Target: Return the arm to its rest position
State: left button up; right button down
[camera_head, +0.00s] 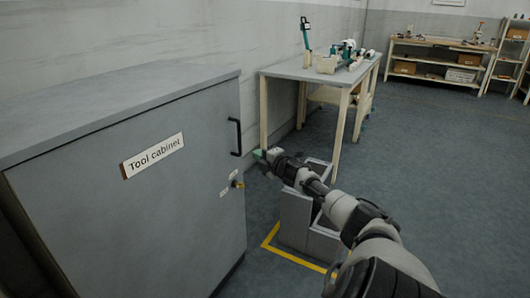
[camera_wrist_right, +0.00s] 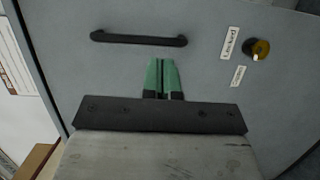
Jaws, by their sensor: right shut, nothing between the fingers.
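My right arm (camera_head: 345,210) reaches in from the lower right toward the grey tool cabinet (camera_head: 120,210). My right gripper (camera_head: 258,155) is just right of the cabinet's black handle (camera_head: 236,137) in the head view. In the right wrist view its green fingers (camera_wrist_right: 162,78) are together with nothing between them, below the handle (camera_wrist_right: 138,38) and apart from it in the picture. The cabinet door looks shut. A yellow and black lock knob (camera_wrist_right: 259,49) sits beside a "Locked" label (camera_wrist_right: 229,42). My left gripper is not in view.
A grey bin (camera_head: 294,218) stands on the floor under my right arm, inside yellow floor marking (camera_head: 290,257). A workbench (camera_head: 290,70) with equipment stands behind by the wall. Shelves (camera_head: 440,62) with boxes are at the back right. The floor at right is clear.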

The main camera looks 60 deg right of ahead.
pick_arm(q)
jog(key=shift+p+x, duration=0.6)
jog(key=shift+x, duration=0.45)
pick_arm(e)
jog(key=s+d, duration=0.1)
jog(key=s, duration=0.5)
jog(key=shift+s+d+r, duration=0.25)
jog(key=shift+s, duration=0.05)
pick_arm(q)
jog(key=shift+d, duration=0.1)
pick_arm(e)
jog(key=shift+f, duration=0.1)
